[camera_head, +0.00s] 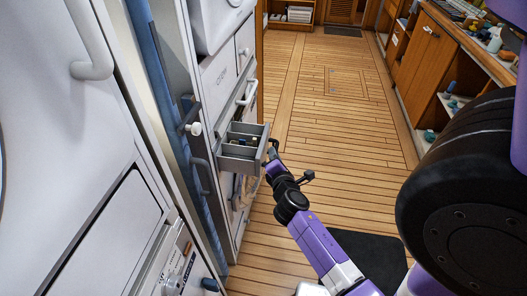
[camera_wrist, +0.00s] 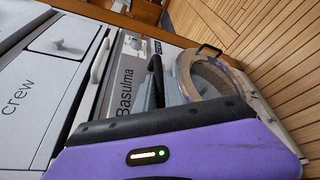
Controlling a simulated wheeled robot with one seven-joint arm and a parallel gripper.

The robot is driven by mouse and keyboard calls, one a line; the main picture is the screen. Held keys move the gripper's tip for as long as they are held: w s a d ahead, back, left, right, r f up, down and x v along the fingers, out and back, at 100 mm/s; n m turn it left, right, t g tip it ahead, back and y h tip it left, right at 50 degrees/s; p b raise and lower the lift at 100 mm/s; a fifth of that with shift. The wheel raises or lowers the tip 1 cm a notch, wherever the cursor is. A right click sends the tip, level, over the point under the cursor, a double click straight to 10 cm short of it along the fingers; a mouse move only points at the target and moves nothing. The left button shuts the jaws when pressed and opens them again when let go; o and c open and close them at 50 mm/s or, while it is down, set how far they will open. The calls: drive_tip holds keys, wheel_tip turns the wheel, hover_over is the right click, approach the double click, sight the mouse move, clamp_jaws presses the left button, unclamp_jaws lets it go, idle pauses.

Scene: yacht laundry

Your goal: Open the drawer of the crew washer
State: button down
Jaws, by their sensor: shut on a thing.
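The crew washer's drawer (camera_head: 237,152) is a grey, divided tray. In the head view it stands pulled out from the white machine front on the left, over the wooden floor. A few small dark and yellowish items show inside it. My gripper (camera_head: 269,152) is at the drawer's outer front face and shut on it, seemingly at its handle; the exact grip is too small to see. The fingertips are not clear there.
White cabinet fronts with handles (camera_head: 95,62) line the left side. A wooden counter (camera_head: 470,35) with bottles and open shelves runs along the right. The wooden floor (camera_head: 340,130) between them is clear. A dark mat (camera_head: 370,255) lies under my arm.

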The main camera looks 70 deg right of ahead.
drive_tip(key=shift+f, duration=0.1)
drive_tip(key=c, duration=1.7)
unclamp_jaws()
drive_tip(key=shift+b+v, duration=0.75)
drive_tip(key=shift+v, duration=3.2)
drive_tip(key=shift+a, duration=0.1)
